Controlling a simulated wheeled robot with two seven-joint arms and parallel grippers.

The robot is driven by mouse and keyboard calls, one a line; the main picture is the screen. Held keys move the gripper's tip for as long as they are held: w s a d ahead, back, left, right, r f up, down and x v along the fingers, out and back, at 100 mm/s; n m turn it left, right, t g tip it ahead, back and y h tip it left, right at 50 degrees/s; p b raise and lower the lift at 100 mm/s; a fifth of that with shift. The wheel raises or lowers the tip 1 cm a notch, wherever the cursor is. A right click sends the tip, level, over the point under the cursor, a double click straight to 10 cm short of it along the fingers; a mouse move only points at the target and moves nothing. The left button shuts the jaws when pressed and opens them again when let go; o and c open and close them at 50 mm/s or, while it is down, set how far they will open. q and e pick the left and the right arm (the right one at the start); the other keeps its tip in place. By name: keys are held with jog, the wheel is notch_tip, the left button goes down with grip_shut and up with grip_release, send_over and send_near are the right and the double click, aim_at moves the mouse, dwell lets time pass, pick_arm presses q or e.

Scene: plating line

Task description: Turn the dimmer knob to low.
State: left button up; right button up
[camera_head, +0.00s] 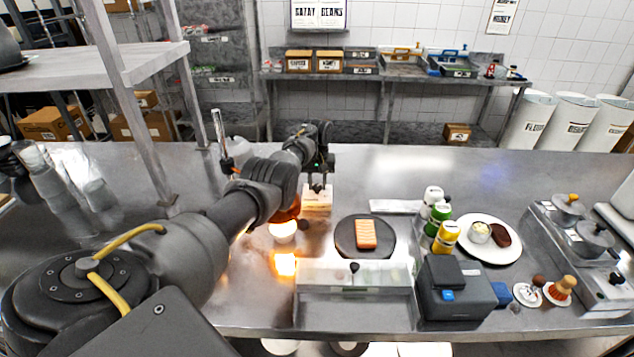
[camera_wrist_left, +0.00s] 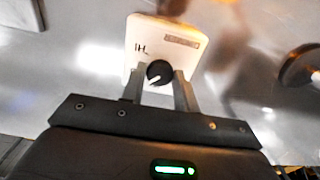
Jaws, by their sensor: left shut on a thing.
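The dimmer box (camera_head: 318,203) is a small cream box standing on the steel counter, below my left gripper (camera_head: 317,184) in the head view. In the left wrist view the box (camera_wrist_left: 190,51) shows dark lettering and a small label strip on its face. Its round black knob (camera_wrist_left: 159,72) has a white pointer line, which points to the lower left in that view. The two fingers of my left gripper (camera_wrist_left: 159,88) stand on either side of the knob and are shut on it. The knob is mostly hidden in the head view. My right gripper is not in view.
A dark round plate (camera_head: 345,247) with an orange slab lies right of the box. A glowing lamp (camera_head: 283,231) is close by on the near side. Bottles (camera_head: 446,237), a white plate (camera_head: 512,250) and a dark grey device (camera_head: 455,290) stand farther right.

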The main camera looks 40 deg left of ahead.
aim_at(317, 186)
pick_arm(q)
jog(key=shift+m, duration=1.4)
jog(key=o, duration=1)
jog(key=shift+c, duration=0.2)
notch_tip(317, 186, up, 11)
jog(key=shift+f, duration=0.1)
